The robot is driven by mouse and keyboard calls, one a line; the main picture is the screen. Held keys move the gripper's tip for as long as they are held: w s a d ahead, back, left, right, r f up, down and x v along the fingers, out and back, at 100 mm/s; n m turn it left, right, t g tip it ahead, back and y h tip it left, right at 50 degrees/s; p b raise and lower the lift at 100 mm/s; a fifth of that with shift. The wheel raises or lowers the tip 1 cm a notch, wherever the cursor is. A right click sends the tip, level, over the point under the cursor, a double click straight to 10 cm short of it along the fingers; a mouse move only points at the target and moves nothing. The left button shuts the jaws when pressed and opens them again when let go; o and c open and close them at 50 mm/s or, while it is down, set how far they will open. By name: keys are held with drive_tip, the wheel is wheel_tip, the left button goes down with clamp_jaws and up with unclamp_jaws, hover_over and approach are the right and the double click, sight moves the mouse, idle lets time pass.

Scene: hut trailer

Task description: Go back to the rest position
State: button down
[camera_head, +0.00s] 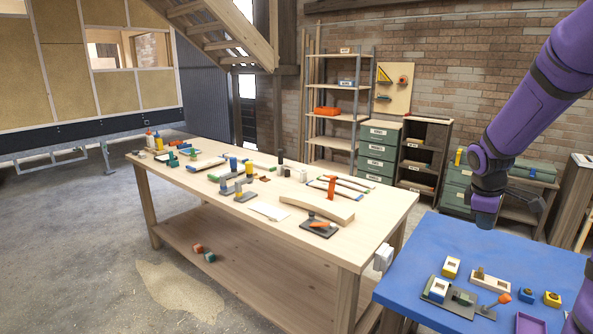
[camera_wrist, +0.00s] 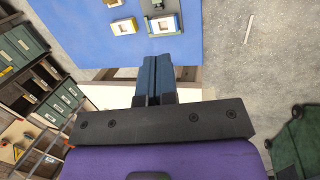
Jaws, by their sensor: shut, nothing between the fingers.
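The blue table also shows in the wrist view (camera_wrist: 75,25), beyond the fingertips. The gripper appears apart from the table and the things on it.
A long wooden workbench (camera_head: 360,232) with many tools stands left of the blue table. Drawer cabinets (camera_head: 378,152) stand behind. Floor at left is largely clear.

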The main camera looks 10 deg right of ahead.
drive_tip(key=s+a+r+m+t, duration=0.2)
drive_tip(key=s+a+r+m, duration=0.3)
drive_tip(key=a+r, duration=0.85)
drive_tip(key=s+a+r+m+t+y, duration=0.2)
drive_tip(key=s+a+y, duration=0.1)
drive_tip(key=s+a, duration=1)
drive_tip(key=s, duration=0.2)
drive_tip(key=shift+s+a+r+t, duration=0.25)
drive_tip(key=shift+s+r+t, duration=0.05)
drive_tip(key=shift+s, duration=0.05)
